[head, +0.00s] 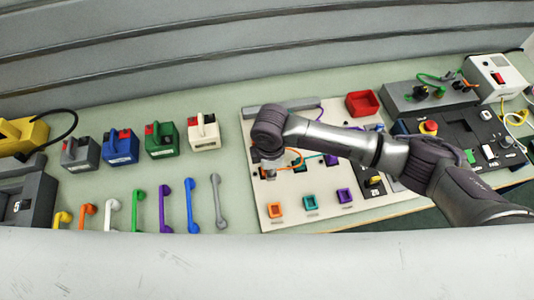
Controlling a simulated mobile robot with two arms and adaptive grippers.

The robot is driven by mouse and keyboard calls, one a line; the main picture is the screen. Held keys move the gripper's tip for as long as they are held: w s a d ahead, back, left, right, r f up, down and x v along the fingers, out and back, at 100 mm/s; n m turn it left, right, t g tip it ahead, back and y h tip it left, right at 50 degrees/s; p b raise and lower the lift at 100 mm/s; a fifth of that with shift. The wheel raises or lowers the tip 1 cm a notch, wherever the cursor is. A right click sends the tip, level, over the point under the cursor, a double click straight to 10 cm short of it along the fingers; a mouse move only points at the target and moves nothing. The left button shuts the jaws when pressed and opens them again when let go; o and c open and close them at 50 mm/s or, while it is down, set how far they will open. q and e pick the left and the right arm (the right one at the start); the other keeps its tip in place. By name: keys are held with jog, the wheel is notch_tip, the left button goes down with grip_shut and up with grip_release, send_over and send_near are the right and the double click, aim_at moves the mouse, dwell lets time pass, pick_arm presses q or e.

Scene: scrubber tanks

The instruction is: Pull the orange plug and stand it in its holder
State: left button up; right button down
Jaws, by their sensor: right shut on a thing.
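My right gripper (268,170) points down over the left part of a pale board (258,195). The orange square holder (275,210) is at the board's front left, a little in front of the gripper, and looks empty. My left gripper is not in view.
A teal holder (310,202) and a purple holder (344,196) stand right of the orange one. A red tray (362,104) is at the board's back. Several coloured handles, such as a purple one (190,205), lie on the left. Coloured boxes, one green (161,140), stand behind them.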

jog(key=s+d, duration=0.1)
jog(key=s, duration=0.7)
jog(key=shift+d, duration=0.35)
jog(key=shift+w, duration=0.15)
jog(key=shift+f+b, duration=1)
jog(key=shift+f, duration=1.3)
jog(key=shift+p, duration=0.45)
jog(key=shift+f, duration=0.1)
